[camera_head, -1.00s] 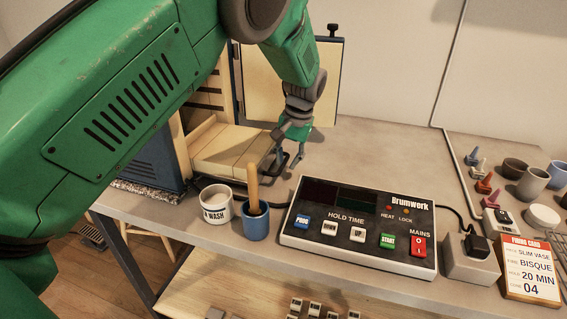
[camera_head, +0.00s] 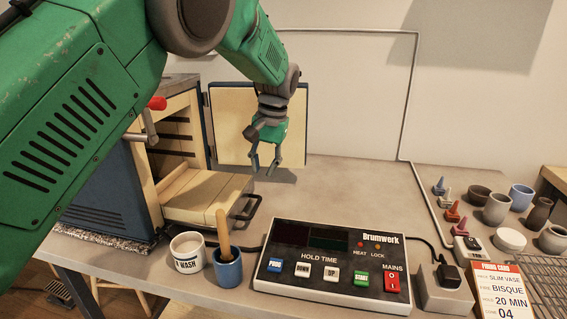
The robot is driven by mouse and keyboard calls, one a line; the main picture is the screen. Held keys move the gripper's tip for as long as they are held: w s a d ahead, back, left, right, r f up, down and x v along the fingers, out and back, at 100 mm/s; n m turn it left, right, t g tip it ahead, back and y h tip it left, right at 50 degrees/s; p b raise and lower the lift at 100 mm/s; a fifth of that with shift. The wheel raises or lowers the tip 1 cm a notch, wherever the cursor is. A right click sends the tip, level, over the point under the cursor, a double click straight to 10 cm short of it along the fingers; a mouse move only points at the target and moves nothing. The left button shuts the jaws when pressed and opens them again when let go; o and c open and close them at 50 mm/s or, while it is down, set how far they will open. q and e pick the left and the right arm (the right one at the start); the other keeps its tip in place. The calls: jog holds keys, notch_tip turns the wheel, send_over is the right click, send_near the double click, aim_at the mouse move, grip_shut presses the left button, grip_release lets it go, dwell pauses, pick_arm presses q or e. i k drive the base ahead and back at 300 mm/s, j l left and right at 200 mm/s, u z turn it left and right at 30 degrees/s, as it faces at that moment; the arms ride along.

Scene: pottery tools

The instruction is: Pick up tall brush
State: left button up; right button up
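The tall brush (camera_head: 222,228) has a light wooden handle and stands upright, leaning slightly, in a blue cup (camera_head: 228,270) on the bench. Its lower end is hidden inside the cup. My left gripper (camera_head: 264,171) hangs behind and to the right of the brush, above the bench near the kiln's pale slab. Its fingers are spread with nothing between them. My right gripper is not in view.
A white WASH cup (camera_head: 188,254) stands beside the blue cup. A Brumwerk control box (camera_head: 333,265) lies to the right. The open kiln (camera_head: 120,190) stands at left. Pots, small coloured cones and a firing card (camera_head: 497,290) are at right. Bench behind the box is clear.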

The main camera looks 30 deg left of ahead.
aim_at(226, 257)
jog(key=k+l, duration=0.7)
jog(key=k, duration=0.2)
